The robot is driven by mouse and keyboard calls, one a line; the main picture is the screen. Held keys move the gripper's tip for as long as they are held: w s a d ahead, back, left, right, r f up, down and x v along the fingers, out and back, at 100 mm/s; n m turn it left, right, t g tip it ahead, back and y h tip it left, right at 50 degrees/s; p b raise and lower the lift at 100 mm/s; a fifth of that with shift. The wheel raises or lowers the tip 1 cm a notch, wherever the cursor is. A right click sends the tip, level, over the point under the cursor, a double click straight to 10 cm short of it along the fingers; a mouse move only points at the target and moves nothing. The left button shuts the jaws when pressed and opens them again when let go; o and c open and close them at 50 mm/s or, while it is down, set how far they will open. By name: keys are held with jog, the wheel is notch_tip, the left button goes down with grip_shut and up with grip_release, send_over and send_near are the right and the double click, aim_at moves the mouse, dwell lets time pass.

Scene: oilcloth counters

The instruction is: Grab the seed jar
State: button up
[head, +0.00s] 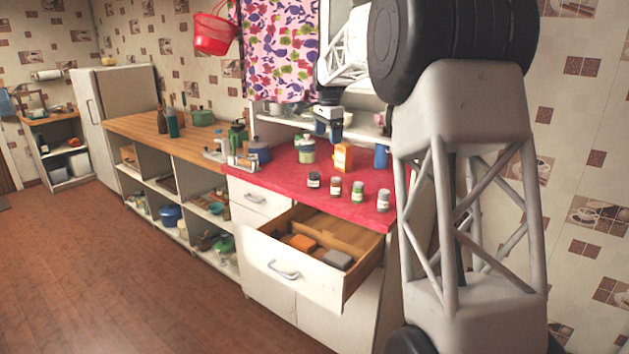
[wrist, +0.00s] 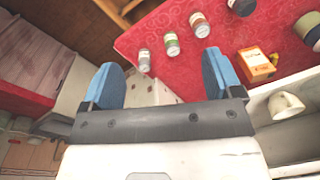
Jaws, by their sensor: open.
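Several small jars stand upright in a row on the red counter (head: 285,180). From left to right they are a dark one (head: 314,180), a red-brown one (head: 336,187), a green one (head: 357,192) and a grey one (head: 383,200). Their labels are too small to read, so I cannot tell which is the seed jar. The wrist view shows the grey jar (wrist: 144,61), green jar (wrist: 171,45), red-brown jar (wrist: 199,26) and dark jar (wrist: 242,6). My gripper (head: 328,131) is open and empty, above the counter's back; its blue fingers (wrist: 160,68) are apart from the jars.
An orange box (head: 343,157) stands behind the jars, close to my gripper. An open drawer (head: 305,283) juts out below the counter. The counter's front left is clear.

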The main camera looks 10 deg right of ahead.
jog(key=w+f+m, duration=0.3)
jog(key=w+f, duration=0.4)
jog(key=w, duration=0.5)
jog(key=m, duration=0.3)
send_over(316, 174)
jog(key=w, duration=0.3)
notch_tip(316, 174, down, 10)
jog(key=shift+d+g, duration=0.4)
jog(key=shift+d, duration=0.05)
jog(key=shift+s, duration=0.1)
jog(key=shift+f, duration=1.2)
jog(key=shift+f, duration=0.15)
jog(key=shift+s+a+f, duration=0.1)
jog(key=shift+f, duration=1.15)
jog(key=shift+s+a+f, duration=0.1)
jog(key=shift+f, duration=1.15)
